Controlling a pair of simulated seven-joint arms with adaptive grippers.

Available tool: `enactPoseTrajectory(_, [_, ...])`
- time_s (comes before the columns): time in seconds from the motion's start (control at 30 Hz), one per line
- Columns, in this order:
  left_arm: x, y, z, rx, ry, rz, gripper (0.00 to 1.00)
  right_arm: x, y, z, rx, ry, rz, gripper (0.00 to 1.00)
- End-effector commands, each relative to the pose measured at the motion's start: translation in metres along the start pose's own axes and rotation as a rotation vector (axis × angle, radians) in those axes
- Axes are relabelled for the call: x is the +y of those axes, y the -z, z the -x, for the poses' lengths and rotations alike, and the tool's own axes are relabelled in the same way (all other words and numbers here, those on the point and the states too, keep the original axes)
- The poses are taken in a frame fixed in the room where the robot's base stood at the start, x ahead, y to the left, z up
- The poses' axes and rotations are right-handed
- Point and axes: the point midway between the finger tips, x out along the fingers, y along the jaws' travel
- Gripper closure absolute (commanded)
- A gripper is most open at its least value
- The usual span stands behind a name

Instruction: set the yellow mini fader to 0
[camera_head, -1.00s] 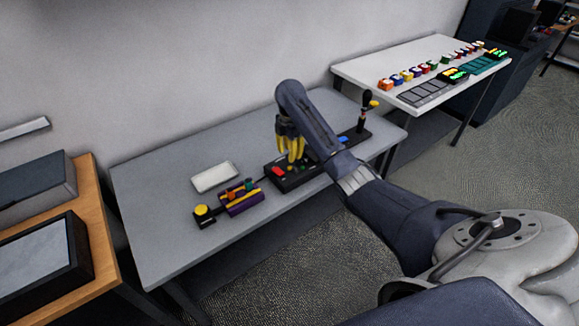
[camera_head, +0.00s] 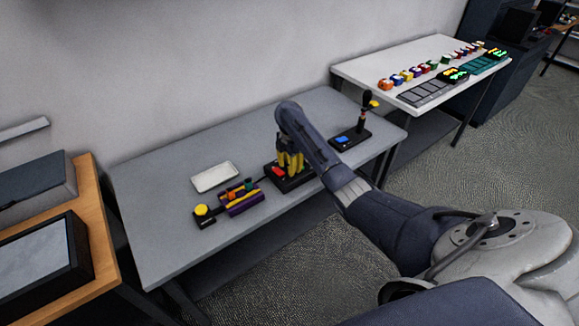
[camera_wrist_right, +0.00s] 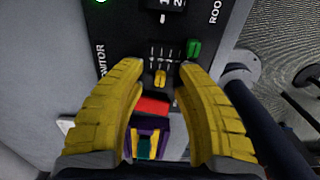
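The yellow mini fader (camera_wrist_right: 160,78) is a small yellow cap in a slot with white scale marks on a black panel (camera_wrist_right: 134,28), seen in the right wrist view. My right gripper (camera_wrist_right: 160,68) has its two yellow fingers spread on either side of the fader, with visible gaps to it. It is open. A red cap (camera_wrist_right: 153,107) lies closer between the fingers, and a green knob (camera_wrist_right: 194,50) is by the right fingertip. In the head view, the right gripper (camera_head: 290,172) is low over the black control box (camera_head: 299,183), partly hiding it. My left gripper is not in view.
On the grey table (camera_head: 165,245), a purple-and-yellow block (camera_head: 243,204), a yellow button box (camera_head: 204,216) and a white tray (camera_head: 214,177) sit left of the control box. A lever unit (camera_head: 362,120) stands behind my arm. The table's front left is clear.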

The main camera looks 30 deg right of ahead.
Motion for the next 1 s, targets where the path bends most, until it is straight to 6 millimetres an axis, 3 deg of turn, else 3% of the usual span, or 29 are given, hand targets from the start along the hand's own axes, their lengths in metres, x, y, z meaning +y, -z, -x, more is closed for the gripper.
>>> enactPoseTrajectory(0.07, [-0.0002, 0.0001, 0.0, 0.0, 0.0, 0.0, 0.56, 0.0, 0.0001, 0.0, 0.0, 0.0, 0.0, 0.67])
enactPoseTrajectory(0.37, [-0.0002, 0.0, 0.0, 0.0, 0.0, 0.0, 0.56, 0.0001, 0.0001, 0.0003, 0.0, 0.0, 0.0, 1.0])
enactPoseTrajectory(1.0, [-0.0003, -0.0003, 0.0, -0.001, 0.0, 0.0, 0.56, 0.0004, 0.001, 0.0007, 0.0, -0.001, 0.002, 1.0])
